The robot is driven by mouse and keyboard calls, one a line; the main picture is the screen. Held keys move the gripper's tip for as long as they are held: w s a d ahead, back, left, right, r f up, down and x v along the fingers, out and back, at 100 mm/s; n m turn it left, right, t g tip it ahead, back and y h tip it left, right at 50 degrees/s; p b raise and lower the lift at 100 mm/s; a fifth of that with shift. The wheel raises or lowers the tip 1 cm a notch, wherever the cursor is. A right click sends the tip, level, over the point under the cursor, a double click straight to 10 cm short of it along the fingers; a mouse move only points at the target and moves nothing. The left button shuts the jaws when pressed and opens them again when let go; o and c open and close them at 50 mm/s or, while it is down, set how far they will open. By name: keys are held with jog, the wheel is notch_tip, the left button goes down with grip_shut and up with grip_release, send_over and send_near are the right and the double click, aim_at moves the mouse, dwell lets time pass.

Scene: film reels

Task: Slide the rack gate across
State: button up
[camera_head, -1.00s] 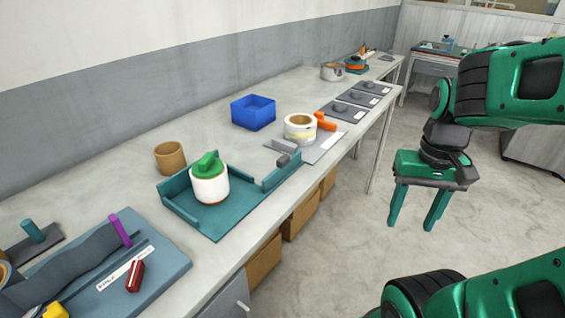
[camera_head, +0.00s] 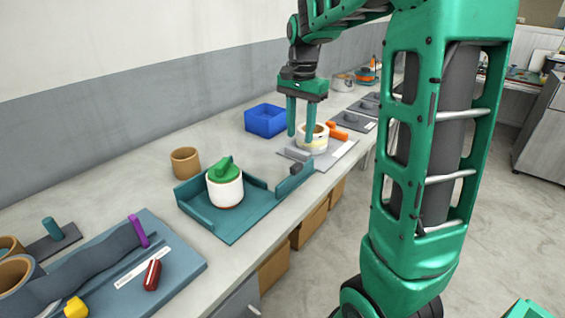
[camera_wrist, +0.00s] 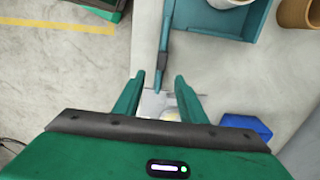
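The teal rack (camera_head: 240,232) is a low-walled tray on the bench, and it also shows at the top of the wrist view (camera_wrist: 240,30). A white reel with a green top (camera_head: 225,185) stands in it. The rack gate (camera_head: 292,183) looks like the teal bar at the rack's right side, with a dark grey block (camera_head: 296,168) on it. In the wrist view the gate (camera_wrist: 165,35) and its block (camera_wrist: 163,62) lie just ahead of the fingertips. My gripper (camera_head: 300,138) is open and empty, fingers down, above the bench beyond the gate. It also shows in the wrist view (camera_wrist: 159,78).
A cream reel (camera_head: 315,143) on a grey plate stands behind my fingers. A blue bin (camera_head: 265,120) and a brown cup (camera_head: 185,161) stand near the wall. A blue board (camera_head: 185,265) with a purple peg (camera_head: 138,230) lies front left. The bench's front edge is close to the gate.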

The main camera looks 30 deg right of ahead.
aim_at(296, 164)
jog(key=f, duration=1)
jog(key=shift+w+a+f, duration=0.3)
jog(key=shift+a+f, duration=0.05)
jog(key=shift+f, duration=0.05)
